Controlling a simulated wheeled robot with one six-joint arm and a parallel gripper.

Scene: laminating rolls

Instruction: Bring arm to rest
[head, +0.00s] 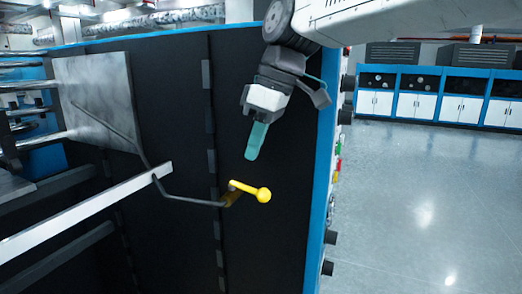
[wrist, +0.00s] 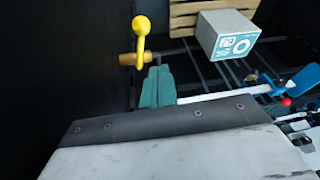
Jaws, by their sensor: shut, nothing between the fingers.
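My gripper (head: 257,141) has teal fingers, which are closed together with nothing between them. In the head view it hangs from my arm in front of the dark machine panel (head: 270,220), pointing down. A yellow lever handle with a ball end (head: 263,195) is below the fingertips, apart from them, on a bent dark rod. In the wrist view the teal fingers (wrist: 157,82) stand just below the yellow handle (wrist: 141,28) in the picture. I cannot tell the exact gap there.
Metal rollers (head: 35,112) and a grey plate (head: 95,95) are at the left. A pale bar (head: 90,212) crosses the machine's opening. A box (wrist: 228,36) stands near a wooden pallet (wrist: 190,14) in the wrist view. Open floor (head: 430,210) lies right, before blue-and-white cabinets (head: 440,95).

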